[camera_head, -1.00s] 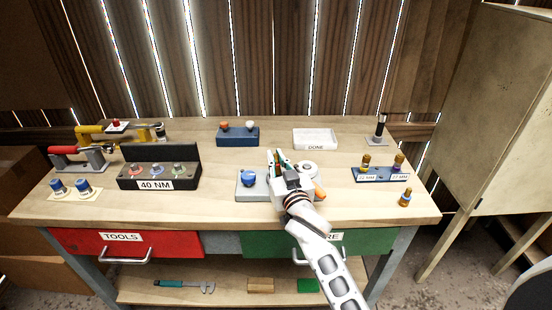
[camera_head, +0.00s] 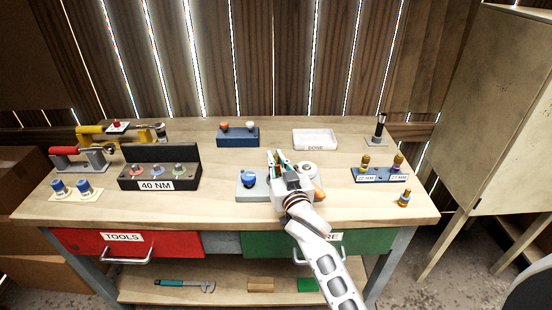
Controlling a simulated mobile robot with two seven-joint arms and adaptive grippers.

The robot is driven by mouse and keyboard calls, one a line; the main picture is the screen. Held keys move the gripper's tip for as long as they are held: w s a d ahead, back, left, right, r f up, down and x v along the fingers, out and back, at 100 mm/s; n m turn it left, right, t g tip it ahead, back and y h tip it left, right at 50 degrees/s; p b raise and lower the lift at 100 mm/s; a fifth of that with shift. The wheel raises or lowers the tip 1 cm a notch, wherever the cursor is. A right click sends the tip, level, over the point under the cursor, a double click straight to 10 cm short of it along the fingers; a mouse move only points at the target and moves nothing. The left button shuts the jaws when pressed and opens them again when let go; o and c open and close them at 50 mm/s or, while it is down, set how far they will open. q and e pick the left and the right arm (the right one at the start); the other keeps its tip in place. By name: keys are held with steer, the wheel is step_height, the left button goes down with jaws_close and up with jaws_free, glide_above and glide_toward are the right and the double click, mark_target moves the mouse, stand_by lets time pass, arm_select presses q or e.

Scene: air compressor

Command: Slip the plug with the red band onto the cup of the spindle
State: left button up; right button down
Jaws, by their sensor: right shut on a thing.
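My right gripper (camera_head: 278,160) is over the middle of a light grey block (camera_head: 252,193) at the front of the bench. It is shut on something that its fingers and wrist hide. A red-ringed piece (camera_head: 136,171) sits in the black rack marked 40 NM (camera_head: 154,185); I cannot tell whether it is a plug. A small dark upright post (camera_head: 379,128) on a grey plate stands at the back right; I cannot tell whether it is the spindle. No cup can be made out. My left gripper is not in view.
The grey block also carries a blue knob (camera_head: 249,180) and a white round part (camera_head: 308,170). A blue holder (camera_head: 238,138) and a white DONE tray (camera_head: 315,140) stand behind. A blue rack (camera_head: 381,177) and a loose brass piece (camera_head: 404,198) are at right.

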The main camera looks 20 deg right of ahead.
steer(key=shift+f+b, duration=0.7)
steer(key=shift+f, duration=0.35)
steer(key=c, duration=2)
jaws_free()
steer(key=s, duration=1.2)
steer(key=shift+a, duration=0.15)
